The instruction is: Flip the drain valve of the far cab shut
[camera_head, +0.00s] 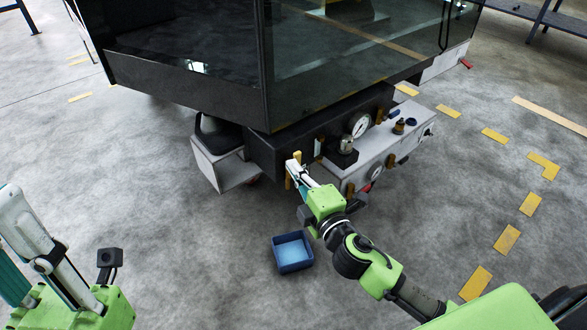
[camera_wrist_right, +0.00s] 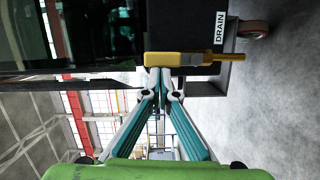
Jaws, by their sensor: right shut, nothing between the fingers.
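A yellow drain valve lever (camera_head: 288,182) is on the dark block under the cab (camera_head: 190,65). In the right wrist view the lever (camera_wrist_right: 190,59) lies lengthwise across the picture beside a white DRAIN label (camera_wrist_right: 220,28). My right gripper (camera_head: 292,163) is shut and empty, and it covers part of the lever in the head view. In the wrist view its fingertips (camera_wrist_right: 160,72) are at the lever's thick end; I cannot tell if they touch it. My left gripper (camera_head: 32,235) is at the lower left, far from the cab; its tips are unclear.
A blue tray (camera_head: 292,267) stands on the floor below the valve. A white box with a gauge (camera_head: 360,126) and a red-handled valve (camera_head: 366,187) are right of my right gripper. Another red handle (camera_head: 466,64) is farther back. The floor at right is open, with yellow markings.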

